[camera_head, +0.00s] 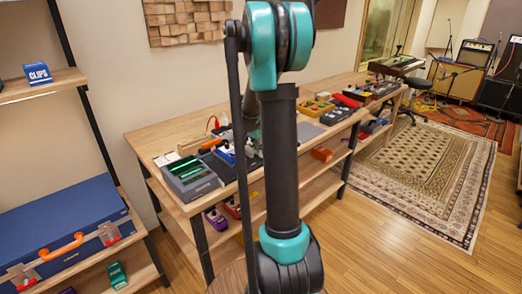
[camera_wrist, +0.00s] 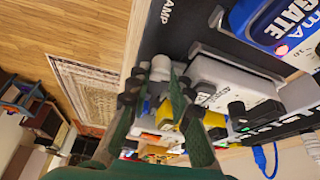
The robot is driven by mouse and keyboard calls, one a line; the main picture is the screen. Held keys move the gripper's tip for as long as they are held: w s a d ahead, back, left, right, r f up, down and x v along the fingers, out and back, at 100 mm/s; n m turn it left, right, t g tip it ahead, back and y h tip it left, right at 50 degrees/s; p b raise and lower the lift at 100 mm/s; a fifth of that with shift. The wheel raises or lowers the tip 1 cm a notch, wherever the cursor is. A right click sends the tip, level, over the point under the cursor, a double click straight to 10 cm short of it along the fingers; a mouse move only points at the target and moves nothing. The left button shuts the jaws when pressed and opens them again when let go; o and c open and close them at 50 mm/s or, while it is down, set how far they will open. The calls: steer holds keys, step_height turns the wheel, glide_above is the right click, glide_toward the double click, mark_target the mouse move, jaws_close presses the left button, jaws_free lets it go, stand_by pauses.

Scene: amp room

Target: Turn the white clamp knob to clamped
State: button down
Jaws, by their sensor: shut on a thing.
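The white clamp knob (camera_wrist: 160,66) shows in the wrist view between the fingers of my gripper (camera_wrist: 160,78). The fingers are shut on the knob, one at each side. The knob sits at the edge of a dark panel (camera_wrist: 190,22) with white lettering, of which "AMP" can be read. Which way the knob is turned cannot be told. In the head view my arm covers the knob and most of my gripper.
The wooden bench (camera_head: 152,143) holds a grey device with green lights (camera_head: 190,179) and several pedals. In the wrist view, a blue GATE pedal (camera_wrist: 272,24) and a white box (camera_wrist: 232,88) lie close to the right. A shelf with a blue case (camera_head: 62,226) stands left.

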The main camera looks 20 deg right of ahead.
steer(key=shift+m, duration=0.6)
steer(key=shift+g, duration=0.3)
steer(key=c, duration=1.3)
jaws_free()
steer(key=shift+c, duration=0.2)
steer(key=shift+r, duration=0.1)
steer(key=v, duration=0.7)
steer(key=shift+a+r, duration=0.25)
steer(key=shift+r, duration=0.1)
steer(key=shift+s, duration=0.1)
steer(key=s+a+f+n+t+y, duration=0.1)
steer(key=s+a+f+n, duration=0.2)
steer(key=s, duration=0.6)
steer(key=s+a+f+n+t+y, duration=0.1)
steer(key=s+a+f+n, duration=0.3)
steer(key=s, duration=0.5)
steer(key=s+a+f+n+y, duration=0.2)
steer(key=s+a+f+n, duration=0.2)
steer(key=s, duration=0.5)
steer(key=a+n, duration=0.2)
steer(key=a, duration=0.1)
steer(key=shift+a+f+n+t, duration=0.15)
steer(key=shift+f+n+t, duration=0.05)
steer(key=shift+n+t, duration=0.2)
